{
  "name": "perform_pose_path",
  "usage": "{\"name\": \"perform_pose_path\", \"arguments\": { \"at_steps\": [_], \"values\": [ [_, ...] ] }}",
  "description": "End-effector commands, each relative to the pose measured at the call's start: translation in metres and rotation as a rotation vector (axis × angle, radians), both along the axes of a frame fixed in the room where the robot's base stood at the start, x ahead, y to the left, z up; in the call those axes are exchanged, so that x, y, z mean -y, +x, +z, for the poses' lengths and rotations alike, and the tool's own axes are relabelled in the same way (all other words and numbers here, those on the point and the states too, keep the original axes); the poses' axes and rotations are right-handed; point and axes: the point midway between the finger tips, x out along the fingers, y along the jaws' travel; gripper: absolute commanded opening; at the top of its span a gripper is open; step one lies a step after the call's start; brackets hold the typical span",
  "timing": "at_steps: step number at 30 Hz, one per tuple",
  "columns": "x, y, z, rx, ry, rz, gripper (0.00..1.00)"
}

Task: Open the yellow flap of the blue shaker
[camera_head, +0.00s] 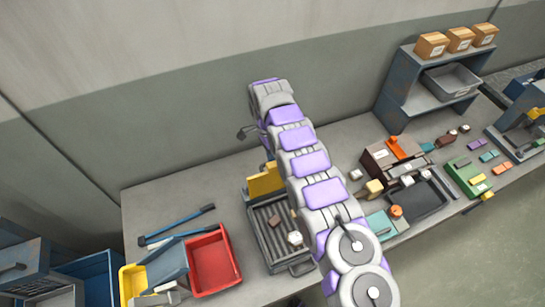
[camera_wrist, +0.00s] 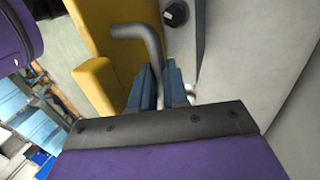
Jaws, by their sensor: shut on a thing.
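The yellow flap (camera_wrist: 98,35) fills the upper left of the wrist view, with a grey bent handle (camera_wrist: 140,32) beside it. My gripper (camera_wrist: 158,82) is shut on this handle, whose bar runs down between the two blue fingers. In the head view the yellow flap (camera_head: 265,183) shows as a small upright patch left of my arm, above a dark ribbed tray (camera_head: 270,222). My arm hides most of the shaker and my gripper there. I cannot tell how far the flap is open.
A red bin (camera_head: 213,262) and blue-handled bars (camera_head: 178,226) lie to the left. A dark tray (camera_head: 418,203) and a green box (camera_head: 468,177) are to the right. A shelf (camera_head: 392,95) stands at the back right. The bench behind the bars is clear.

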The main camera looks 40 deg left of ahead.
Motion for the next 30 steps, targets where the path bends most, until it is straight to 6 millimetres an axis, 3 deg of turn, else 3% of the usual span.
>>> {"name": "perform_pose_path", "arguments": {
  "at_steps": [13,14,21,30],
  "values": [
    [0.0011,0.0018,0.0011,0.005,0.0,-0.005,0.0],
    [0.0011,0.0019,0.0012,0.005,0.0,-0.005,0.16],
    [0.0008,0.0012,0.0012,0.004,0.0,-0.003,0.39],
    [0.0,0.0005,0.0024,0.003,0.001,-0.001,0.4]
  ]
}}
